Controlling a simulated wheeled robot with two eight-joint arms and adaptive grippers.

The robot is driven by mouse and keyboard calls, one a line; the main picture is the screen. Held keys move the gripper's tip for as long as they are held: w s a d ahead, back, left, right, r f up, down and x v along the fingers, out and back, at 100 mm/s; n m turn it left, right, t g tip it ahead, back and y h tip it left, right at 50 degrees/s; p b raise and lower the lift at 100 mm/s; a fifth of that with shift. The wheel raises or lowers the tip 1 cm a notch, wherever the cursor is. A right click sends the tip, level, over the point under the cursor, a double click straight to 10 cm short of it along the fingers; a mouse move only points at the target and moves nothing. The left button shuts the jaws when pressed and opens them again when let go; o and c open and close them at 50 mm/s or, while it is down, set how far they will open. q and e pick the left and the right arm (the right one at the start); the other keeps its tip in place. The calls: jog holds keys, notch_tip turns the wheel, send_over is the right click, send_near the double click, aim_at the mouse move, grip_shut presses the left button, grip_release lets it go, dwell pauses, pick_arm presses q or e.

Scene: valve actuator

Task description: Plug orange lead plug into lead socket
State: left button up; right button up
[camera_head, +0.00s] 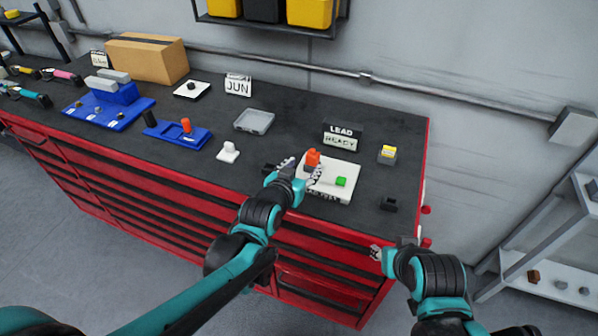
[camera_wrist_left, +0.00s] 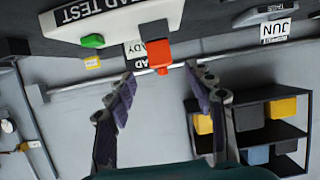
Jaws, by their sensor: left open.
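An orange plug (camera_head: 312,157) stands on the white lead test board (camera_head: 334,192), beside a green block (camera_head: 341,181). I cannot tell how deep it sits, and the socket under it is hidden. My left gripper (camera_head: 302,169) is open at the near left edge of the board, its fingers apart around the plug's side. In the left wrist view the orange plug (camera_wrist_left: 158,53) shows ahead of the gap between the open fingers (camera_wrist_left: 160,78), not clasped. My right gripper (camera_head: 378,253) is low by the bench's front right edge, too small to read.
A LEAD READY sign (camera_head: 342,137) stands behind the board. A grey tray (camera_head: 254,121), a white stand (camera_head: 228,152) and a blue fixture with an orange piece (camera_head: 186,126) lie left. A yellow-topped block (camera_head: 388,153) and a small black block (camera_head: 388,203) stand right.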

pick_arm(q)
jog(key=v, duration=0.3)
jog(key=shift+s, duration=0.1)
dwell(0.5)
jog(key=s+a+f+n+g+y+b, duration=0.1)
jog(key=s+a+f+g+y, duration=0.1)
jog(key=s+a, duration=0.5)
jog(key=s+a+f+n+g+y+b, duration=0.1)
jog(key=s+a+f+g, duration=0.3)
jog(key=s, duration=0.6)
jog(key=a+f+n+y, duration=0.1)
jog(key=a+f, duration=0.1)
jog(key=a, duration=0.1)
jog(key=shift+s+a+f+n+b, duration=0.2)
jog(key=shift+s+a+n+b, duration=0.1)
jog(key=shift+s+b, duration=0.1)
jog(key=shift+w+d, duration=0.1)
